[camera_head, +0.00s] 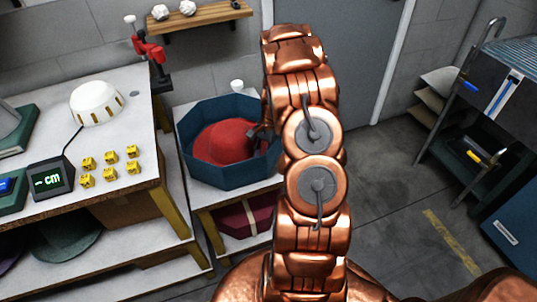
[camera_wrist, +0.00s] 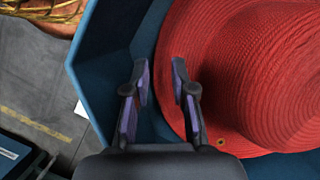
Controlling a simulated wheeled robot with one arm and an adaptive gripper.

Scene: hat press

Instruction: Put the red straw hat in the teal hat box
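The red straw hat (camera_head: 222,143) lies inside the teal hat box (camera_head: 208,112), crown up. In the wrist view the hat (camera_wrist: 250,70) fills the right side, with its brim near the box wall (camera_wrist: 88,70). The open octagonal box stands on a low white-topped stand. My gripper (camera_head: 262,138) is at the right side of the box, by the hat's brim. In the wrist view its two fingers (camera_wrist: 162,82) are apart, with a gap between them. The right finger overlaps the brim edge; whether it touches is unclear. My arm hides the box's right part.
A workbench at left holds a white hat form (camera_head: 97,102), several yellow blocks (camera_head: 108,170) and a display (camera_head: 50,180). A small white cup (camera_head: 237,86) stands behind the box. A maroon box (camera_head: 243,217) sits on the shelf below. Open floor lies at right.

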